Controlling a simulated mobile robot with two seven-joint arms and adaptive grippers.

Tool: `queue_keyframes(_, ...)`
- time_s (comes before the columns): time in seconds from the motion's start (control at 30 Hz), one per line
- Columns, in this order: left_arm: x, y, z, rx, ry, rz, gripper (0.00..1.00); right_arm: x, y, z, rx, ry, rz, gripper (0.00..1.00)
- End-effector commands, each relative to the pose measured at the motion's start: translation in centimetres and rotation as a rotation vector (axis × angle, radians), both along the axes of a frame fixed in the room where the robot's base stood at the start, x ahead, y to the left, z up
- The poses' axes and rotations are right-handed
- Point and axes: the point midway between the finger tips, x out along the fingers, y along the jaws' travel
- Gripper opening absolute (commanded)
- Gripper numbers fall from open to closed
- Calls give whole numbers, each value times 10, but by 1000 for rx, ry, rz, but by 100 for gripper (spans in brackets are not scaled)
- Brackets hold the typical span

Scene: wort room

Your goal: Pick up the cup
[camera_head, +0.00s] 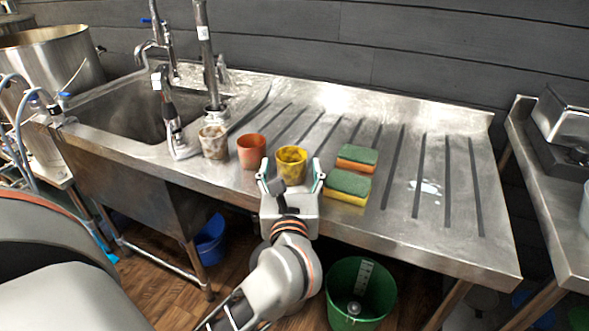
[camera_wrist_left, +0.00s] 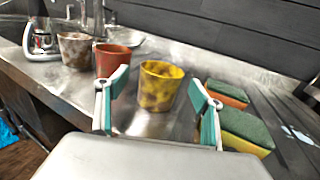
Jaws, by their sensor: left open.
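Three cups stand upright in a row near the front edge of the steel counter. The yellow cup with dark blotches (camera_head: 291,165) is the rightmost, the orange-red cup (camera_head: 251,151) is in the middle, and the whitish-brown cup (camera_head: 213,142) is on the left. My left gripper (camera_head: 291,180) is open and empty, just in front of the yellow cup. In the left wrist view the yellow cup (camera_wrist_left: 160,86) shows between the two fingers, beyond their tips as far as I can tell. My right gripper is not in view.
Two green-topped sponges, one orange (camera_head: 356,158) and one yellow (camera_head: 347,187), lie right of the yellow cup. A sink (camera_head: 130,110) with taps is at the left. The grooved drainboard (camera_head: 432,190) at the right is mostly clear. A green bucket (camera_head: 360,290) stands below the counter.

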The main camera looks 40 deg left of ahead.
Motion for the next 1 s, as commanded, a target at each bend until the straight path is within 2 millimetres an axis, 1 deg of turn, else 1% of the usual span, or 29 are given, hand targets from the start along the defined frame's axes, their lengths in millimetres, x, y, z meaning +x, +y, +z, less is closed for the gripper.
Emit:
queue_keyframes(0.1,16,11,-3,4,2,1,67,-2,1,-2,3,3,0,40)
queue_keyframes(0.2,24,17,-2,4,0,1,67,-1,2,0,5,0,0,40)
queue_keyframes(0.3,28,21,-2,4,2,1,67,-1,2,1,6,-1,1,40)
queue_keyframes(0.5,29,21,-2,3,1,1,67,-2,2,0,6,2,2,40)
queue_keyframes(0.53,29,21,-2,3,1,1,64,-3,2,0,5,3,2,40)
queue_keyframes(0.57,28,21,-2,3,1,1,57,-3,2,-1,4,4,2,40)
queue_keyframes(0.6,28,21,-2,3,1,1,46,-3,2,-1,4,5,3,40)
queue_keyframes(0.67,28,21,-2,3,1,1,31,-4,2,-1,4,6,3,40)
queue_keyframes(0.7,28,21,-2,3,1,1,25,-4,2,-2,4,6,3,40)
queue_keyframes(1.0,28,21,-1,3,0,1,25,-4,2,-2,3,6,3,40)
